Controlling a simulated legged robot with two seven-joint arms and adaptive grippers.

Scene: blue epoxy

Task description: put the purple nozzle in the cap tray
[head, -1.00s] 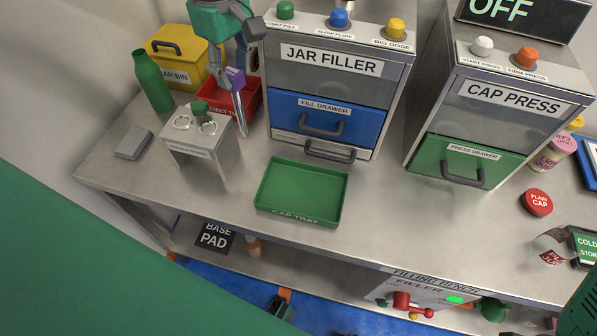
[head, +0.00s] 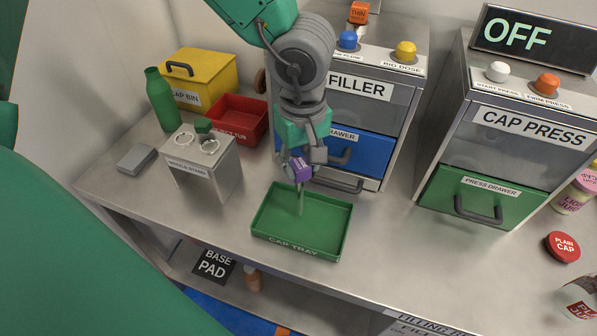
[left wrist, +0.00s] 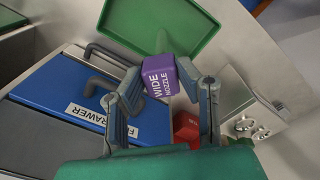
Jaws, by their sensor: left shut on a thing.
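The purple nozzle (head: 299,167) is held in my left gripper (head: 302,165), with its thin grey tube pointing down over the cap tray. In the left wrist view the nozzle (left wrist: 159,76), labelled "WIDE NOZZLE", sits between the two fingers of the left gripper (left wrist: 162,85). The green cap tray (head: 270,237) lies on the bench in front of the jar filler and looks empty. It also shows behind the nozzle in the left wrist view (left wrist: 130,22). I cannot tell whether the tube tip touches the tray floor. My right gripper is not in view.
The jar filler's blue fill drawer (head: 368,150) is just behind the tray. The nozzle stand (head: 205,170) and a red tub (head: 237,117) are to the left. The cap press (head: 500,150) and a red plain cap (head: 562,247) are to the right.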

